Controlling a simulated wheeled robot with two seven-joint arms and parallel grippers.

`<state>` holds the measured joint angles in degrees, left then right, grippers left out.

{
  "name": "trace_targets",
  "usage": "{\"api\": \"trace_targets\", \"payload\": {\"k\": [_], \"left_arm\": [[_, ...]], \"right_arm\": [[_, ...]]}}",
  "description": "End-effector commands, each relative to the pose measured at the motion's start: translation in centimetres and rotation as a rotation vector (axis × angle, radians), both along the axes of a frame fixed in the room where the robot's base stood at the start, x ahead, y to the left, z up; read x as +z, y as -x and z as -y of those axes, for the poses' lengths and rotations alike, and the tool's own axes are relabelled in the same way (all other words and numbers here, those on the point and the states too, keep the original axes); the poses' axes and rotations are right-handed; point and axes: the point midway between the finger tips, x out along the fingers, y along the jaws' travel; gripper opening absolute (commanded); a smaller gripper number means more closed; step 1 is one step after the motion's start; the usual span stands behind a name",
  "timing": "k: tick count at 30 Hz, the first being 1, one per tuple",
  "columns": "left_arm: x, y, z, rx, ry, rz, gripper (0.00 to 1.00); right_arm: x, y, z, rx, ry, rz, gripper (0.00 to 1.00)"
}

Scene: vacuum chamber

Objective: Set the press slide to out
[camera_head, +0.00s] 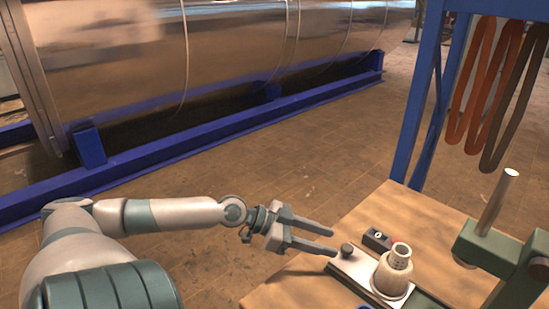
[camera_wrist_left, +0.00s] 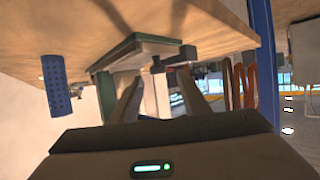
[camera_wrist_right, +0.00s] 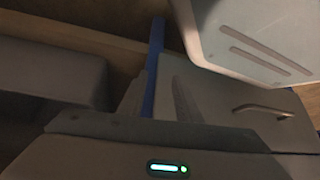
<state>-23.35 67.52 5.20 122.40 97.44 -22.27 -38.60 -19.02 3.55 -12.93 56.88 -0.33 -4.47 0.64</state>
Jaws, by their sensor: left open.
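The press (camera_head: 485,245) stands on the wooden table, with a green body and a bright metal post. Its pale slide plate (camera_head: 350,268) reaches to the left and has a dark round knob (camera_head: 346,249) at its left end. A cream stepped cup-like part (camera_head: 393,275) sits on the plate. My left gripper (camera_head: 333,243) is open and empty, its fingertips just left of the knob; I cannot tell whether they touch. In the left wrist view, the dark knob (camera_wrist_left: 157,66) shows between the fingertips. My right gripper (camera_wrist_right: 159,77) is open and empty, outside the head view.
A small black box (camera_head: 377,239) with a white mark lies beside the slide. The wooden table (camera_head: 400,210) is bare at its far corner. A blue frame (camera_head: 410,120) with hanging hoses (camera_head: 480,90) stands behind it. A blue perforated cylinder (camera_wrist_left: 56,88) shows in the left wrist view.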

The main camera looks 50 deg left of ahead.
Motion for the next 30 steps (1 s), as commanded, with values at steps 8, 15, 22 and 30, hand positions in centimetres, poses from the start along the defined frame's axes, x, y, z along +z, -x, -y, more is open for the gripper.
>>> {"api": "trace_targets", "payload": {"k": [8,15,22,30], "left_arm": [[0.7,1.5,-1.3,0.0,0.002,-0.002,0.42],[1.7,3.1,-2.8,0.001,0.0,0.0,0.42],[2.7,5.1,-4.6,0.003,0.0,0.001,0.42],[4.1,7.5,-6.8,0.003,0.0,0.001,0.42]], "right_arm": [[0.5,-1.0,-0.6,0.001,-0.012,0.029,0.31],[0.7,-1.3,-0.7,0.001,-0.014,0.038,0.31],[0.7,-1.4,-0.8,0.002,-0.016,0.044,0.31],[1.1,-2.3,-1.1,0.001,-0.024,0.071,0.31]]}}
